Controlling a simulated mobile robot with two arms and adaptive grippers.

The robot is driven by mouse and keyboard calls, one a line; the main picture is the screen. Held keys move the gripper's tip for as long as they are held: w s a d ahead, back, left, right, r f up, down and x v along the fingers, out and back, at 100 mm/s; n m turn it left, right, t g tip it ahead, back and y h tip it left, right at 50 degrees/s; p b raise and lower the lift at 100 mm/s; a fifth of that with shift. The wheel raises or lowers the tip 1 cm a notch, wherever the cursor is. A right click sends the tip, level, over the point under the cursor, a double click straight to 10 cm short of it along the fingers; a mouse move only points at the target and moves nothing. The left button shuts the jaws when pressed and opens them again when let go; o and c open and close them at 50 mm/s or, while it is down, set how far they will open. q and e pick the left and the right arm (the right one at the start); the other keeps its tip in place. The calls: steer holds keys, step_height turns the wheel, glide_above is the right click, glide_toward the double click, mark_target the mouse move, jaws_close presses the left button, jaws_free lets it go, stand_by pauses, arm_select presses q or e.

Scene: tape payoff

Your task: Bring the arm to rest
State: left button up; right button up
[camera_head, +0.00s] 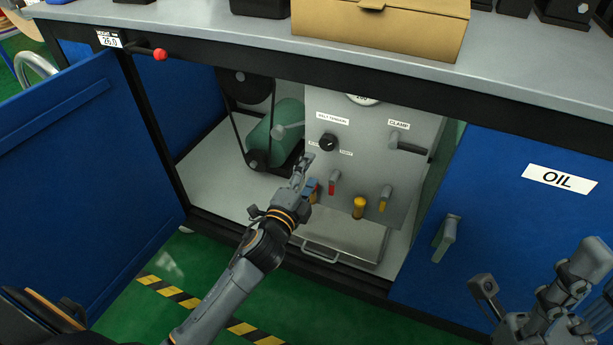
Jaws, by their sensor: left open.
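My left arm (247,265) reaches up from the bottom middle into the open bay of the workbench. My left gripper (303,170) is open, in front of the lower left of the grey control panel (372,165). I see nothing held in it, and it hides a bit of the panel's left edge. Whether it touches the panel I cannot tell. Part of my right arm with its gripper (560,290) shows at the bottom right, in front of the blue cabinet; its jaw state is unclear.
The panel bears a black knob (328,143), a clamp lever (407,146), and red and yellow handles. A green motor (276,130) with a belt is at left. A blue door (75,165) stands open; the OIL door (530,215) is shut. A cardboard box (385,30) sits on top.

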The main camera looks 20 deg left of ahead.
arm_select(q)
steer(key=shift+s, duration=0.65)
